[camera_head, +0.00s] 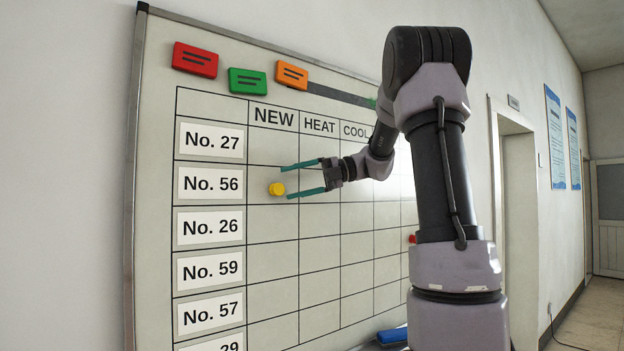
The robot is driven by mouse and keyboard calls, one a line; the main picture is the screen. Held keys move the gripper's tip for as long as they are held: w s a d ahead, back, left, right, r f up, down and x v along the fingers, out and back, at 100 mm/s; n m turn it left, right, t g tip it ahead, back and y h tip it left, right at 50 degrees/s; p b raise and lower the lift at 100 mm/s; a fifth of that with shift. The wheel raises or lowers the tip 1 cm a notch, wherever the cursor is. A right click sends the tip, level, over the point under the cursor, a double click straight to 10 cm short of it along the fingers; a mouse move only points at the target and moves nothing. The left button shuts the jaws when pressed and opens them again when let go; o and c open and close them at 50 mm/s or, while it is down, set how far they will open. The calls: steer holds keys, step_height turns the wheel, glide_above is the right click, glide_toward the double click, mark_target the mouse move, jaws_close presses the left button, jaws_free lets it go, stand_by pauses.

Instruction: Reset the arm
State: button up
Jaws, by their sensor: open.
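My gripper (302,178) is open, with its two teal fingers spread and pointing left toward the whiteboard (270,225). A yellow round magnet (277,189) sits on the board in the No. 56 row, under the NEW column. It lies just left of my fingertips, and nothing shows between the fingers. I cannot tell how far the fingertips are from the board surface. My arm reaches in from the right and hides the right part of the board.
Red (195,60), green (248,81) and orange (292,75) blocks sit along the board's top. A red magnet (412,239) shows beside my arm. A blue object (392,336) lies at the board's lower edge. A doorway (516,220) and corridor are at right.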

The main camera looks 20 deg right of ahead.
steer(key=v, duration=0.8)
steer(key=s+a+f+n+h, duration=0.4)
steer(key=s+n, duration=0.3)
steer(key=s+a+f+n+h, duration=0.35)
steer(key=s+n, duration=0.25)
steer(key=n, duration=0.2)
steer(key=s+d+f+n+t+h, duration=0.2)
steer(key=s+f+n+t+h, duration=0.2)
steer(key=n, duration=1.3)
steer(key=s+f+h, duration=0.1)
steer(key=s+f, duration=0.2)
steer(key=s, duration=0.1)
steer(key=shift+f+n+t+h, duration=0.3)
steer(key=shift+f+h, duration=0.05)
steer(key=shift+f, duration=0.05)
